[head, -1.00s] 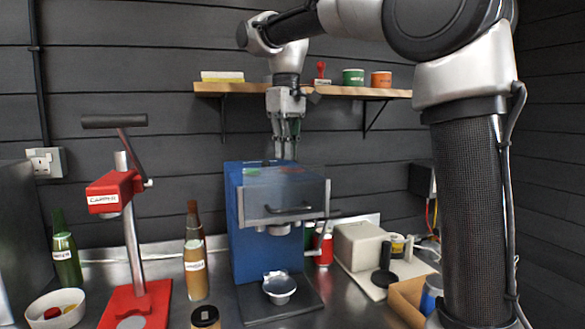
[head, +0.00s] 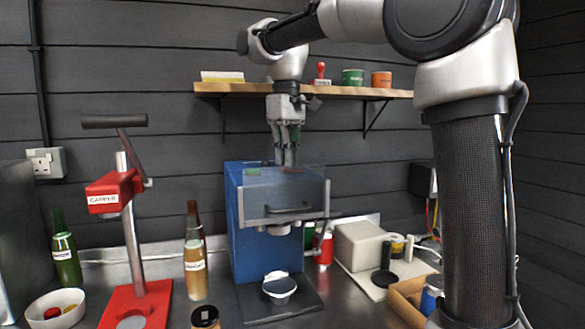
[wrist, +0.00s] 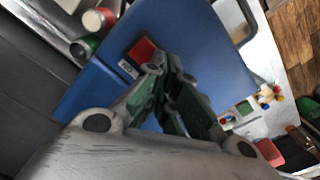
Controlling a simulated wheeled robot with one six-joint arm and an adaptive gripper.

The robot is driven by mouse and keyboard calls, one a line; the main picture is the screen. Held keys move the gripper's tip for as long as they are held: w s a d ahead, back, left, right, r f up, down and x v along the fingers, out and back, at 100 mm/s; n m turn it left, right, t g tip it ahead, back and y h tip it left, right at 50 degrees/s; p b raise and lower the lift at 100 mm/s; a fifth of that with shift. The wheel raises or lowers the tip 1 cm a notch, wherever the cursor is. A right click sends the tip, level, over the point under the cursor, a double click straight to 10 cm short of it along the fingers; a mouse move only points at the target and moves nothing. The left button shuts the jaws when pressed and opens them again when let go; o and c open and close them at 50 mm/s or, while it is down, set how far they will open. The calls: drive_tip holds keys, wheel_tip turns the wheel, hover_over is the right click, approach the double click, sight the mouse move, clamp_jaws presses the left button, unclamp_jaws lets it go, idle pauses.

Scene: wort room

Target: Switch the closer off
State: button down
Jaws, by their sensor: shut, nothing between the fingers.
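The closer, which I take to be the blue machine (head: 240,225), stands mid-counter with a clear guard and handle in front. On its top a green patch (head: 253,172) shows at the left. In the wrist view a red square button (wrist: 143,50) with a small white label lies on the blue top. My gripper (head: 285,164) is shut and empty, pointing down over the machine's top. In the wrist view its fingertips (wrist: 158,68) are close beside the red button; I cannot tell whether they touch. In the head view the fingers hide the red button.
A red capper (head: 115,190) and a brown bottle (head: 195,255) stand left of the machine. A lidded cup (head: 279,289) sits on its base. A wooden shelf (head: 235,90) with a red stamp (head: 321,72) and tins runs behind my gripper. A cream device (head: 358,243) stands right.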

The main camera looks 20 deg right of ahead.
drive_tip(key=shift+f, duration=0.35)
drive_tip(key=shift+r, duration=3.5)
drive_tip(key=shift+m+t, duration=0.9)
drive_tip(key=s+d+f, duration=0.1)
drive_tip(key=s+d, duration=0.1)
drive_tip(key=s+d+f, duration=0.1)
drive_tip(key=s+d, duration=0.1)
drive_tip(key=s+d+f, duration=0.1)
drive_tip(key=s+d, duration=0.1)
drive_tip(key=shift+s+d, duration=0.15)
drive_tip(key=shift+d, duration=0.1)
drive_tip(key=s+d+f+m+t, duration=0.1)
drive_tip(key=s+d+f, duration=0.3)
drive_tip(key=s+f, duration=0.4)
drive_tip(key=s+d+f+m+t, duration=0.1)
drive_tip(key=s+d+f+m, duration=0.2)
drive_tip(key=s+f, duration=0.6)
drive_tip(key=shift+s+d+f+t, duration=0.3)
drive_tip(key=shift+d+f, duration=0.3)
drive_tip(key=shift+d, duration=0.1)
